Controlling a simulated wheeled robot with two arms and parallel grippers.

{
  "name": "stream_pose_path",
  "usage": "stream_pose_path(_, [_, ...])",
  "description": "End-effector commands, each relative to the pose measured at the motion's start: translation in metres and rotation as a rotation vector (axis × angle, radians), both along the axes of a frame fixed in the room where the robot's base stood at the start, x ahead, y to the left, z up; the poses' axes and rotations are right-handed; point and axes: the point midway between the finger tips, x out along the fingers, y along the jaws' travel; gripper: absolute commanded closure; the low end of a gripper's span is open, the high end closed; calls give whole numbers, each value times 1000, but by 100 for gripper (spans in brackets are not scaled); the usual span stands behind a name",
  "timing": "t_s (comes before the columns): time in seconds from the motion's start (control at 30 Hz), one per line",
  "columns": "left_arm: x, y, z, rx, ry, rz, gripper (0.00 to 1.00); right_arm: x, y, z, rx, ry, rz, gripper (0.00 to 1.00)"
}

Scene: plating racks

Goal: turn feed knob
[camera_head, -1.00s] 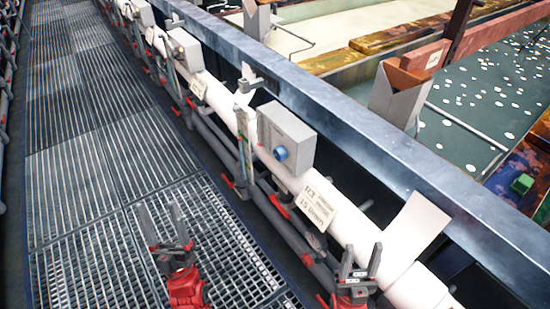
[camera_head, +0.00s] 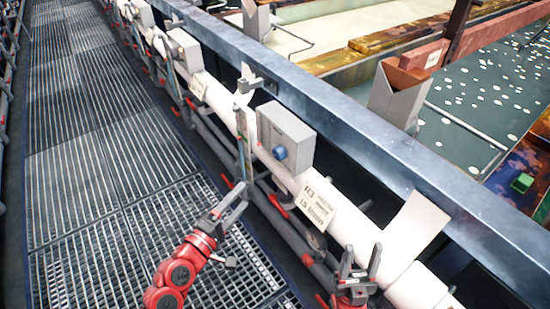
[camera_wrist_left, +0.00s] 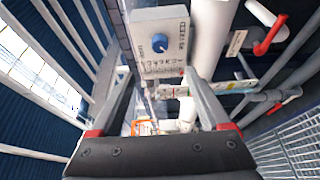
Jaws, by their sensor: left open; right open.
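A blue round knob (camera_head: 280,152) sits on the front of a grey box (camera_head: 286,132) mounted on the white pipe. In the left wrist view the blue knob (camera_wrist_left: 160,43) shows on the pale box face (camera_wrist_left: 161,62), with markings below it, ahead of and between my fingers. My left gripper (camera_head: 231,206) is open and empty, below and to the left of the knob and apart from it. Its fingers (camera_wrist_left: 160,90) also show in the left wrist view. My right gripper (camera_head: 361,262) is open and empty, beside the white pipe at the lower right.
The white pipe (camera_head: 340,220) runs diagonally beside a blue steel beam (camera_head: 400,160). A label plate (camera_head: 317,200) hangs on the pipe. Thin grey pipes with red handles (camera_head: 278,206) lie below the box. The grated walkway (camera_head: 90,150) at left is clear.

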Motion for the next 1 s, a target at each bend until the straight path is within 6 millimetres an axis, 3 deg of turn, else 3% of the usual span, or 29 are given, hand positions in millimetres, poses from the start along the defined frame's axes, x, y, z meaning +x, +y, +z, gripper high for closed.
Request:
stream_pose_path(0.23, [25,-19,3,1,2,-10,20,0,0,12,0,0,0,50])
stream_pose_path(0.7, [119,-75,3,0,-4,-4,20,0,0,33,0,0,0,50])
stream_pose_path(1.0, [146,-89,1,1,-2,0,20,0,0,34,0,0,0,50])
